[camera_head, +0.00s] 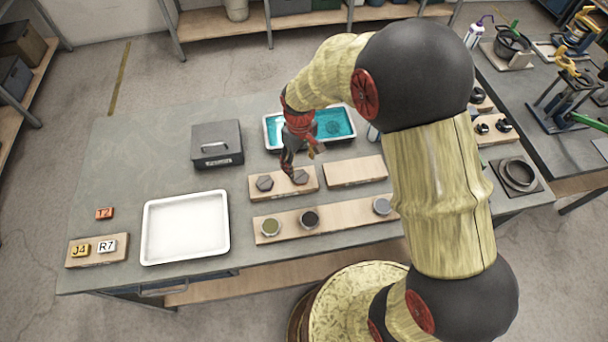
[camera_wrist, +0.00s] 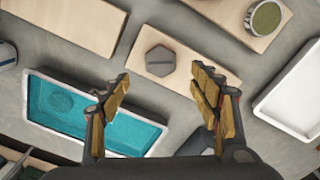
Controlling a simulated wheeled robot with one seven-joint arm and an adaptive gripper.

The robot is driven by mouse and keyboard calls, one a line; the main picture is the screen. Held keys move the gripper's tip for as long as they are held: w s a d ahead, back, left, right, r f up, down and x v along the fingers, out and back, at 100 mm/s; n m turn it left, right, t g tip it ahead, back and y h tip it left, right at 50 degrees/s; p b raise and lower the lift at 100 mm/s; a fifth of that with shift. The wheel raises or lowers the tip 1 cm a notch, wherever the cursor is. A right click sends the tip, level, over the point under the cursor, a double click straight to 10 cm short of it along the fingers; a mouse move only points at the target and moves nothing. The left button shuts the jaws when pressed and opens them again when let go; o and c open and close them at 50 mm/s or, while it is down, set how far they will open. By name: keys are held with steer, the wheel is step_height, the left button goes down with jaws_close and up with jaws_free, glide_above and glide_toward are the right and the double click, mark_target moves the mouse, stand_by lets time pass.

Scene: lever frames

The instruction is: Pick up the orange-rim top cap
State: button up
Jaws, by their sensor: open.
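No orange rim can be made out on either. My gripper (camera_head: 291,172) points down over this board, beside the right cap. In the wrist view my gripper (camera_wrist: 160,76) is open and empty, with one hexagonal cap (camera_wrist: 160,60) just beyond the gap between the fingertips. The other cap does not show there; the right finger may hide it.
A longer board (camera_head: 340,215) in front holds round pots. An empty board (camera_head: 355,170) lies to the right, a teal-filled tray (camera_head: 268,139) behind. A grey box (camera_head: 217,143) and white tray (camera_head: 186,228) stand to the left. The table's back left is clear.

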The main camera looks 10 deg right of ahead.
mark_target(301, 177)
step_height(301, 177, down, 3)
steer(key=shift+r, duration=0.2)
step_height(301, 177, down, 5)
steer(key=shift+s+r+b, duration=0.1)
steer(key=shift+b, duration=0.35)
steer(key=c, duration=1.5)
